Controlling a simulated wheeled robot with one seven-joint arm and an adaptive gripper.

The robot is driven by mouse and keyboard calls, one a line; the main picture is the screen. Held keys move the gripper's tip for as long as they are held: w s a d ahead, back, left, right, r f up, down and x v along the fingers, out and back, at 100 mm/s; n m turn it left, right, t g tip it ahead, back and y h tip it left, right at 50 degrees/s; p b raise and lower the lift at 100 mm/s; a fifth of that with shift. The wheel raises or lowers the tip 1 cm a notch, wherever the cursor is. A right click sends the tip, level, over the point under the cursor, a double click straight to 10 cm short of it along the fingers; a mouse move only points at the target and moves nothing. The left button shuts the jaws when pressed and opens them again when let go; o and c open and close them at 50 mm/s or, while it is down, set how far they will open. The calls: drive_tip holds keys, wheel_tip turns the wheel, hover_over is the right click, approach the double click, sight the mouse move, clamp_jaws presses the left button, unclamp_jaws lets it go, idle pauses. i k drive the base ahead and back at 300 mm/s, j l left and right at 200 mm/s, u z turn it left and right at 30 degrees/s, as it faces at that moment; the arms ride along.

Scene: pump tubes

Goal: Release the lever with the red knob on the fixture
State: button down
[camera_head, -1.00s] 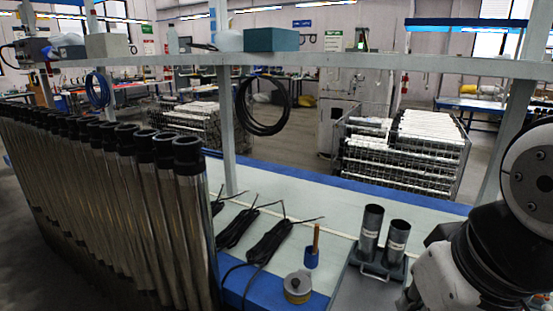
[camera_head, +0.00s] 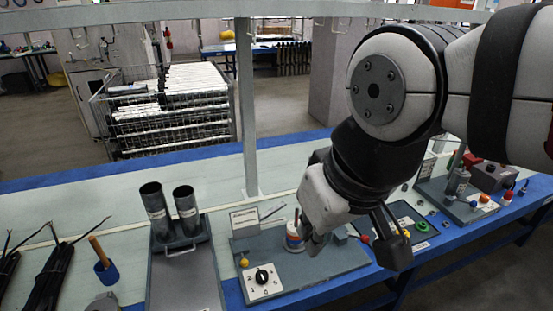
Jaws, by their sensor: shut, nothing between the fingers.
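A grey fixture plate (camera_head: 340,262) lies on the bench at centre, with a black dial on a white panel (camera_head: 262,281) and a ringed white and orange cylinder (camera_head: 294,238). A small red knob (camera_head: 365,239) shows by this plate's right end; I cannot make out its lever. Another fixture at right (camera_head: 430,190) carries a red handle-like part (camera_head: 471,159). I cannot tell which is the named lever. My gripper (camera_head: 393,257) is shut and empty, pointing down beside the small red knob in the picture. My wrist hides part of the bench; contact is not visible.
Two dark tubes (camera_head: 171,218) stand in a holder at left. A shelf post (camera_head: 247,110) rises behind the bench.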

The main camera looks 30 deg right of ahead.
sight(365, 240)
drive_tip(key=z, duration=1)
drive_tip(key=k+j, duration=0.15)
drive_tip(key=j, duration=0.15)
drive_tip(key=k+j, duration=0.1)
drive_tip(key=j, duration=0.25)
drive_tip(key=k+j, duration=0.15)
drive_tip(key=j, duration=0.15)
drive_tip(key=u, duration=0.05)
